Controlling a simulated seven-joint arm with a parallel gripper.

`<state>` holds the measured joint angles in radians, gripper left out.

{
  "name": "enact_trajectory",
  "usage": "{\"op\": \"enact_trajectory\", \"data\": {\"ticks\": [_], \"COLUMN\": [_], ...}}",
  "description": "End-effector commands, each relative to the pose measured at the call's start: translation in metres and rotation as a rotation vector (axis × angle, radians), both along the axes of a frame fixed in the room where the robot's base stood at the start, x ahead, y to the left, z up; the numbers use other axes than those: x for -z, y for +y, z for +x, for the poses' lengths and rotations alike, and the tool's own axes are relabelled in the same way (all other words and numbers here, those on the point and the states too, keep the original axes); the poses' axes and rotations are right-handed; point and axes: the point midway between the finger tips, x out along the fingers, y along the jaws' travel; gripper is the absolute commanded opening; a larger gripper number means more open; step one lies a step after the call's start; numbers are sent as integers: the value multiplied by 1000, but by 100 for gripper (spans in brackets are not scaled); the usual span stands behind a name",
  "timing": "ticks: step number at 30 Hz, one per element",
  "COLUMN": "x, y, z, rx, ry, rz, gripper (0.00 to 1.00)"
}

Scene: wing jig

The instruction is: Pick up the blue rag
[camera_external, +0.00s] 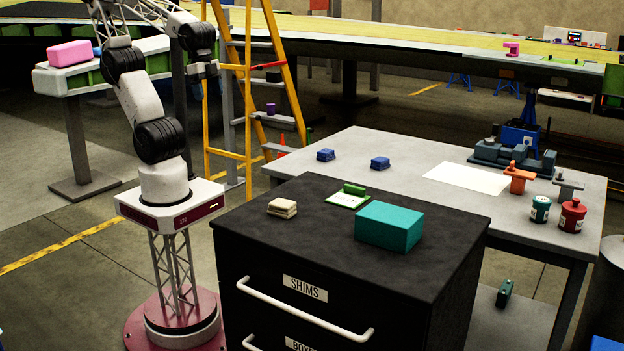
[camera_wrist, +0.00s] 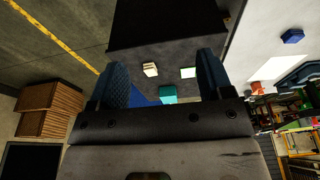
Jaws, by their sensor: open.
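Two small folded dark-blue bundles, which look like rags, lie on the grey table: the left one (camera_external: 326,154) and the right one (camera_external: 380,162). I cannot tell which is the blue rag. One blue bundle (camera_wrist: 293,36) shows at the upper right in the wrist view, outside the jaws. My gripper (camera_external: 203,70) is raised at the upper left, in front of the yellow ladder and well away from both bundles. In the wrist view the fingers of my gripper (camera_wrist: 163,75) are spread wide, with nothing held between them.
A black cabinet (camera_external: 350,254) stands before the table, carrying a beige stack (camera_external: 282,208), a green-edged card (camera_external: 347,200) and a teal box (camera_external: 389,227). The table (camera_external: 410,210) also holds a white sheet (camera_external: 467,178), a vise and containers. A yellow ladder (camera_external: 284,70) stands behind.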

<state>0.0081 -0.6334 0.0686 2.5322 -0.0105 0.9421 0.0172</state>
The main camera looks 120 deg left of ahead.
Motion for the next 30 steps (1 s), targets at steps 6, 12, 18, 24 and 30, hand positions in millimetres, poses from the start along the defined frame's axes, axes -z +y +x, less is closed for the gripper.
{"op": "enact_trajectory", "data": {"ticks": [6, 12, 18, 24, 30], "x": [0, 0, 4, 12, 23], "y": [0, 2, 16, 47, 88], "z": [0, 2, 16, 45, 82], "rx": [0, 3, 30, 94, 186], "ry": [0, 4, 30, 89, 173], "rz": [0, 8, 71, 203, 362], "gripper": [81, 81, 81, 81, 81]}}
